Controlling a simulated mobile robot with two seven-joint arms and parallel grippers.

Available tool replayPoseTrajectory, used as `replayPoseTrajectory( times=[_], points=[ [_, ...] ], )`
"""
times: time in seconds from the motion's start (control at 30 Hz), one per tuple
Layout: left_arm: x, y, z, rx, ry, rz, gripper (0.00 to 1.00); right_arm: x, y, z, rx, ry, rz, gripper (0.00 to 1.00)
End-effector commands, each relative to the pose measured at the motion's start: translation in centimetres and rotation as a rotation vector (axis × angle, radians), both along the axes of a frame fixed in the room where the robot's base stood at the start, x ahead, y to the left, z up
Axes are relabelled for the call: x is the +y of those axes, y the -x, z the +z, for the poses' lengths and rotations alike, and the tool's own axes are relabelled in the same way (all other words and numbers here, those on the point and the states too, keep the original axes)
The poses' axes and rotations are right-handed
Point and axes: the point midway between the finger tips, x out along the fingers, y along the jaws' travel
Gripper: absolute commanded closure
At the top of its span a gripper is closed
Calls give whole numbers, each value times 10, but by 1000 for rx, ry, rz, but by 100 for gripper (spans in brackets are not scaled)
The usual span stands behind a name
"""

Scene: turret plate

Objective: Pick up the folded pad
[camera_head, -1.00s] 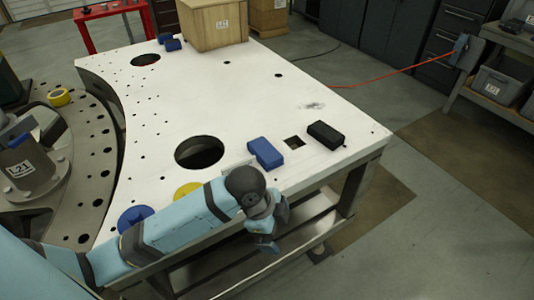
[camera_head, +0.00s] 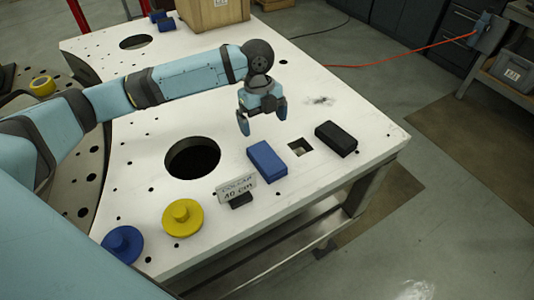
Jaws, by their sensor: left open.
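A blue, flat, block-like pad (camera_head: 267,161) lies on the white turret plate (camera_head: 215,120), left of a square hole. A black, rounded, case-like item (camera_head: 336,139) lies right of that hole; I cannot tell from the picture which of the two is the folded pad. My left gripper (camera_head: 263,122) is open and empty, fingers pointing down, above the plate. In the picture it is just above the blue pad and apart from it. My right gripper is not in view.
A small sign (camera_head: 236,189) on a dark foot stands near the front edge. A yellow knobbed disc (camera_head: 182,217) and a blue disc (camera_head: 122,245) lie at the front left. A large round hole (camera_head: 192,158) is in the plate. A wooden crate (camera_head: 212,13) stands at the back.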

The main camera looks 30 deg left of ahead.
Motion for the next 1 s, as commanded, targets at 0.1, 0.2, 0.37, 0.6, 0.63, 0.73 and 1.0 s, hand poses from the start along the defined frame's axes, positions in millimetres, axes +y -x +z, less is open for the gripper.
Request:
replayPoseTrajectory(
  times=[0.1,0.2,0.37,0.6,0.63,0.73,1.0],
  points=[
    [-4,3,-25,5,0,0,0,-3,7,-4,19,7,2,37],
    [-7,5,-44,4,0,1,0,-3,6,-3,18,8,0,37],
    [-9,6,-64,2,1,1,0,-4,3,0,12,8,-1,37],
    [-14,12,-82,3,1,1,0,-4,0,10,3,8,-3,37],
    [-15,14,-86,4,0,0,0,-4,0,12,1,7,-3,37],
    [-18,19,-101,3,1,1,0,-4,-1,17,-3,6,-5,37],
    [-20,19,-121,-1,0,0,0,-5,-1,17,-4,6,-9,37]
  ],
)
